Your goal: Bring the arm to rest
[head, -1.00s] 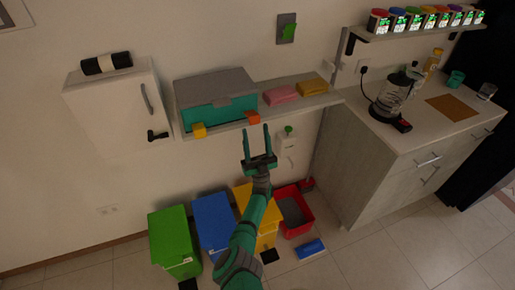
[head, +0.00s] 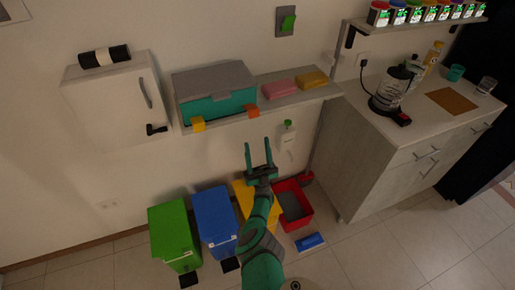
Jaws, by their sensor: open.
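My gripper (head: 258,157) is in the middle of the head view, with its two green fingers apart and nothing between them. It points up, below the wall shelf and in front of the wall. My green and dark grey arm (head: 263,260) reaches up to it from the bottom edge. The arm hides part of the yellow bin (head: 243,191).
The shelf (head: 306,96) carries a grey-lidded teal box (head: 225,108), a pink and a yellow packet. Green (head: 172,232) and blue (head: 214,215) bins and a red tub (head: 306,212) stand on the floor. A counter (head: 405,138) with a blender stands right.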

